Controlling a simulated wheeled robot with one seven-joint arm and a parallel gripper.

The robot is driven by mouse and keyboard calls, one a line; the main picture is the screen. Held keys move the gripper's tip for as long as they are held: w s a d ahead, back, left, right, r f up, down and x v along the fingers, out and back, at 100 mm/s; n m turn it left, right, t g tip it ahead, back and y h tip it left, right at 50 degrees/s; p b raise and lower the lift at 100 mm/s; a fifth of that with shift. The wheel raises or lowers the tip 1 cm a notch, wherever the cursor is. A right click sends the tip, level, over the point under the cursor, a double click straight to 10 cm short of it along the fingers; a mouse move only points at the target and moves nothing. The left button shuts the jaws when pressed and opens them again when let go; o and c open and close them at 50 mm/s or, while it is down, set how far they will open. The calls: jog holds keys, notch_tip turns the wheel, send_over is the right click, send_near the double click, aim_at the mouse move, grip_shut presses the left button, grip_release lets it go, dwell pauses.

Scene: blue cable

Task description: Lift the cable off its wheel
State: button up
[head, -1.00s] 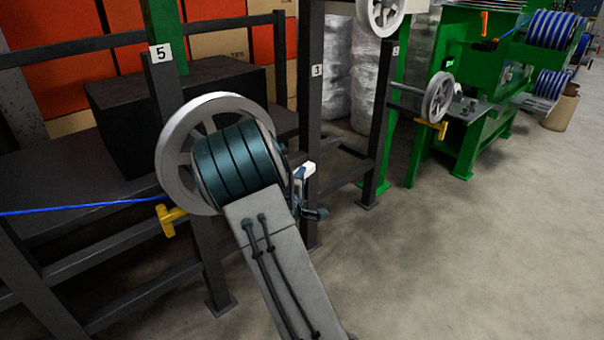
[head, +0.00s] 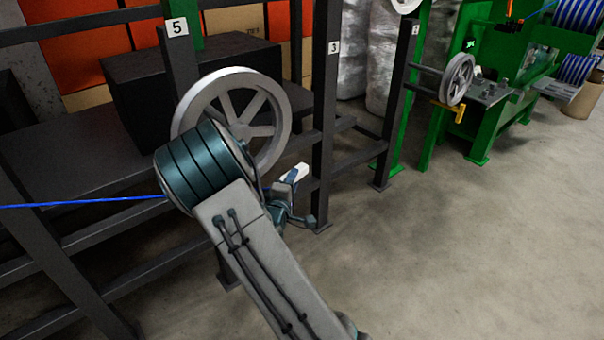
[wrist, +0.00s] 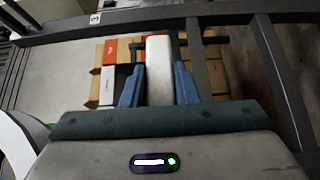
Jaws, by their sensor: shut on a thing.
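The blue cable (head: 80,202) runs in from the left edge of the head view and passes behind my arm. Its contact with the wheel is hidden. The grey spoked wheel (head: 277,103) stands on the dark rack by the post marked 5. My arm covers its lower left. My gripper (head: 292,178) is to the lower right of the wheel, apart from its rim. In the wrist view its two blue fingers (wrist: 158,87) are closed on the sides of a white block (wrist: 158,60). No cable shows between them.
The dark rack's post marked 3 (head: 333,90) stands just right of my gripper. A black block (head: 135,90) sits on the shelf behind the wheel. Another wheel (head: 457,80) and a green machine (head: 490,120) are at the right. The floor at the lower right is clear.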

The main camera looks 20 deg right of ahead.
jog(key=s+a, duration=0.4)
jog(key=a, duration=0.8)
jog(key=s+a, duration=0.4)
jog(key=a, duration=0.8)
jog(key=s+a, duration=0.4)
jog(key=a, duration=0.8)
jog(key=s+d+b, duration=0.2)
jog(key=s, duration=0.7)
jog(key=shift+s+d, duration=0.2)
jog(key=shift+d, duration=0.15)
